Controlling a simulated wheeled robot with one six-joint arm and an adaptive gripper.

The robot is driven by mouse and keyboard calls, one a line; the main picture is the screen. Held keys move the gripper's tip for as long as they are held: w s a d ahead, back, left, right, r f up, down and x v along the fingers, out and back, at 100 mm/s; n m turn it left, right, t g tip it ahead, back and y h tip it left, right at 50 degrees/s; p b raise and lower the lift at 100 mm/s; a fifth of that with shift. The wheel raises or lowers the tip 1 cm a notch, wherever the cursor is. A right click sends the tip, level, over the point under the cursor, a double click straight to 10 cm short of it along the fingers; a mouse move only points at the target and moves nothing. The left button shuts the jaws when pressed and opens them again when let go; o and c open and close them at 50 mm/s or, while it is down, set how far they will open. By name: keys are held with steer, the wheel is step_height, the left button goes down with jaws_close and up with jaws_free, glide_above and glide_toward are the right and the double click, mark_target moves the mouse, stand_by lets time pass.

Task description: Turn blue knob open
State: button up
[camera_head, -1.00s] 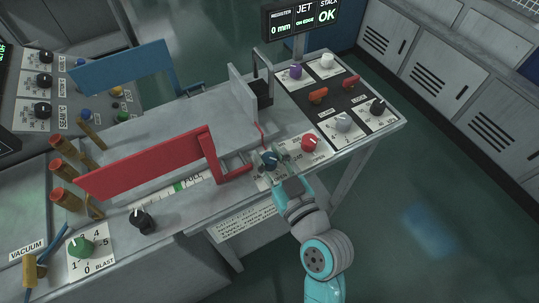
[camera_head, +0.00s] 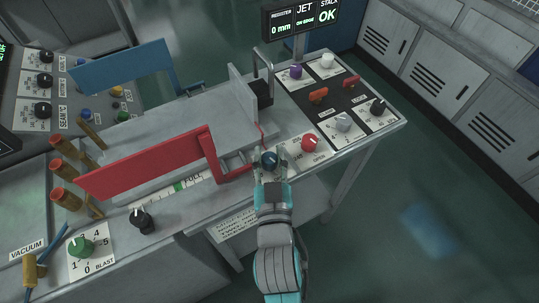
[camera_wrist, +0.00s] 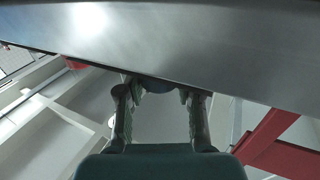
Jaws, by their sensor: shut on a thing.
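The blue knob (camera_head: 269,159) sits on the white panel at the bench's front edge, left of the red knob (camera_head: 310,143). My gripper (camera_head: 270,167) reaches it from the front, with one finger on each side, and is shut on it. In the wrist view, a dark blue part of the knob (camera_wrist: 158,86) shows between my two fingertips (camera_wrist: 160,93). Most of the knob is hidden there by a grey metal surface. The knob's pointer and its scale are too small or covered to read.
A red guard (camera_head: 155,165) stands close on the left of the blue knob. A black knob (camera_head: 143,222) and a green knob (camera_head: 81,247) are farther left. White, grey, purple and black knobs stand on the right panel.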

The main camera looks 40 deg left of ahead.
steer(key=shift+m+t+h, duration=0.3)
stand_by(0.5)
steer(key=o, duration=1.2)
steer(key=v, duration=1.2)
steer(key=shift+f, duration=0.1)
